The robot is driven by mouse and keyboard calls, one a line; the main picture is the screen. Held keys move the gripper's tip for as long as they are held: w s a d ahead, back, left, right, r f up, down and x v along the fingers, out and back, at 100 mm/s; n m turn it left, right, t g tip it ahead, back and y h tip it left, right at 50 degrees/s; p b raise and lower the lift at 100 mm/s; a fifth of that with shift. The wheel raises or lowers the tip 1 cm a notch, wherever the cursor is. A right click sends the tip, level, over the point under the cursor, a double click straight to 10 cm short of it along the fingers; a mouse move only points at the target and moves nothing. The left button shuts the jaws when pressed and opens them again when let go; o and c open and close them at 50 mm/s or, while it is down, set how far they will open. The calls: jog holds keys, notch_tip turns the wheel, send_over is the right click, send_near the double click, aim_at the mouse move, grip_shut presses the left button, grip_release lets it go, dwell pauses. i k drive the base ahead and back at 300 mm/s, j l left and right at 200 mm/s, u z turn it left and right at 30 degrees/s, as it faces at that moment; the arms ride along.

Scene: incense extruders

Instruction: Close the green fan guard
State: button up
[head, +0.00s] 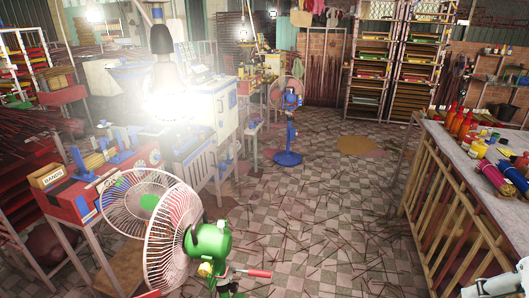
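The green fan (209,243) stands at the bottom centre-left of the head view, with a green motor housing. Its guard is white wire in two round halves. The front half (118,205), with a green disc at its middle, stands swung out to the left at an angle. The rear half (165,258) is upright against the motor. The two halves are apart on the left, so the guard looks open. A red-ended handle (258,273) sticks out to the right, low on the fan. My gripper is not in view; only a white piece, probably of my arm, shows at the bottom right.
A red workbench machine (72,201) stands close behind the guard on the left. A table with bottles (455,150) is at the right. A blue fan (288,140) stands further back. The tiled floor (330,220) between is open, strewn with thin sticks.

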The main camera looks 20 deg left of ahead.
aim_at(148, 201)
jog(key=i, duration=1.2)
jog(key=i+u, duration=0.15)
jog(key=i, duration=1.05)
jog(key=i+l, duration=0.1)
jog(key=i, duration=1.05)
jog(key=i+u, duration=0.35)
jog(key=u, duration=0.15)
jog(key=i+u, duration=0.3)
jog(key=u, duration=0.2)
jog(key=i+l+u, duration=0.3)
jog(key=u, duration=0.2)
jog(key=i+u, duration=0.15)
jog(key=u, duration=0.25)
jog(key=i+l+u, duration=0.1)
jog(key=u, duration=0.35)
jog(key=i+l+u, duration=0.1)
jog(key=u, duration=0.3)
jog(key=i+l+u, duration=0.1)
jog(key=u, duration=0.35)
jog(key=l+u, duration=0.2)
jog(key=u, duration=0.2)
jog(key=i+l+u, duration=0.2)
jog(key=u, duration=0.2)
jog(key=i+l+u, duration=0.15)
jog(key=l+u, duration=0.3)
jog(key=i+l+u, duration=0.1)
jog(key=l+u, duration=0.3)
jog(key=i+z, duration=0.2)
jog(key=i+l, duration=0.05)
